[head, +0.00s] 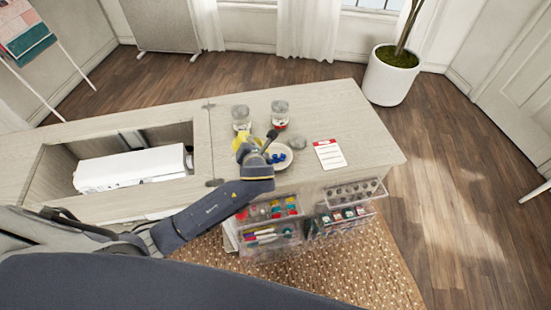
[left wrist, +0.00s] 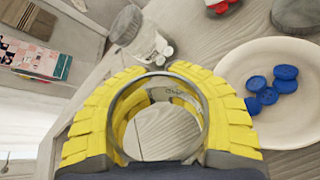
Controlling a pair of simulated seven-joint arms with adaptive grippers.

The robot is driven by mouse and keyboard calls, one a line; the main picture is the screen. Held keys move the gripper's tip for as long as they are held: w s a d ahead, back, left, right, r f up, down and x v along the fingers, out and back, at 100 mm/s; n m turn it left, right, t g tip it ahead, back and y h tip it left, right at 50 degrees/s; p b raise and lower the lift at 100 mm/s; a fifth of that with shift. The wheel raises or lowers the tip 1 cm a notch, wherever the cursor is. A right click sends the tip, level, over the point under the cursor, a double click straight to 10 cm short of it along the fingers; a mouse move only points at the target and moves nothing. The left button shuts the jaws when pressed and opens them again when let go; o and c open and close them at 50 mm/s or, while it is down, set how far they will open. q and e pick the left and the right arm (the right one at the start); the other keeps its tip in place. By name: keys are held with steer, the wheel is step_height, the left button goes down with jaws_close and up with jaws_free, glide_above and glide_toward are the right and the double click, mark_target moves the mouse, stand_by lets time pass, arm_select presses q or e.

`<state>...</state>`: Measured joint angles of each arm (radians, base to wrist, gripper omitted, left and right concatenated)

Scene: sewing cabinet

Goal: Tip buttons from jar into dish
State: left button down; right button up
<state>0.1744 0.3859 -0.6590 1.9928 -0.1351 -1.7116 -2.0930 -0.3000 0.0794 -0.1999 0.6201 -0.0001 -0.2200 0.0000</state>
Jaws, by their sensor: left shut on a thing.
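My left gripper (head: 243,142), with yellow fingers, is just left of the dish on the cabinet top. In the left wrist view its fingers (left wrist: 160,105) close around a clear round jar (left wrist: 163,130). Wood shows through the jar and I see no buttons in it. Its tilt is hard to tell, and the gripper mostly hides it in the head view. The cream dish (head: 289,150) holds several blue buttons (head: 278,157); it lies right of the jar in the left wrist view (left wrist: 236,84). My right gripper is not in view.
A jar with pale contents (head: 241,113) and a jar with red contents (head: 280,110) stand behind the gripper. A grey round thing (head: 297,143) and a red-and-white card (head: 329,154) lie right. Clear drawers (head: 268,225) hang in front. An open well (head: 50,175) lies left.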

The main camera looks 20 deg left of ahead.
arm_select(q)
steer(key=shift+s+a+n, duration=0.3)
steer(key=shift+a+n, duration=0.1)
steer(key=shift+s+a+f+n+t+h+b, duration=0.25)
steer(key=shift+a+f+n+t+h+b, duration=0.2)
steer(key=shift+f+n+h, duration=0.3)
steer(key=shift+s+a+n+t+h+b, duration=0.15)
steer(key=shift+a+n+t+h+b, duration=0.15)
steer(key=shift+n, duration=0.3)
steer(key=shift+s+a+n+t+h+b, duration=0.15)
steer(key=shift+a+n+t, duration=0.1)
steer(key=shift+a+n, duration=0.25)
